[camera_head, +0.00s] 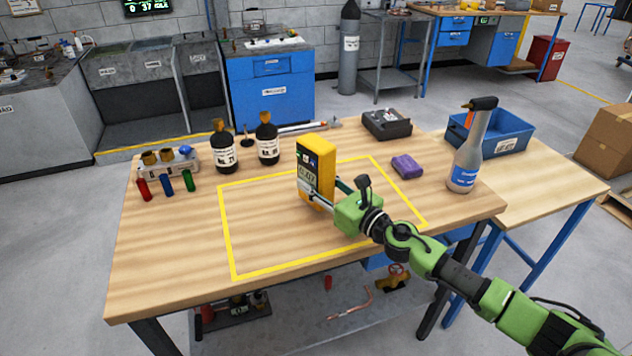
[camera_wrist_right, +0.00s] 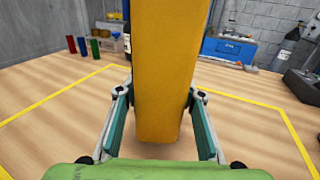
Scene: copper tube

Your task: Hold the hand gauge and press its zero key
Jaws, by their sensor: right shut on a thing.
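The hand gauge (camera_head: 320,165) is a yellow upright box with a grey display face turned to the left in the head view. It stands upright inside the yellow taped outline on the wooden table. My right gripper (camera_head: 325,193) is shut on the lower part of the gauge, with a finger on either side. In the right wrist view the yellow back of the gauge (camera_wrist_right: 160,75) fills the middle between the teal fingers of the right gripper (camera_wrist_right: 160,112). I cannot make out the zero key. Whether the gauge's base touches the table is hard to tell. My left gripper is not in view.
Two dark bottles (camera_head: 268,140) stand behind the outline. Red, blue and green small cylinders (camera_head: 166,184) stand at the left. The outlined area's left part is clear.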

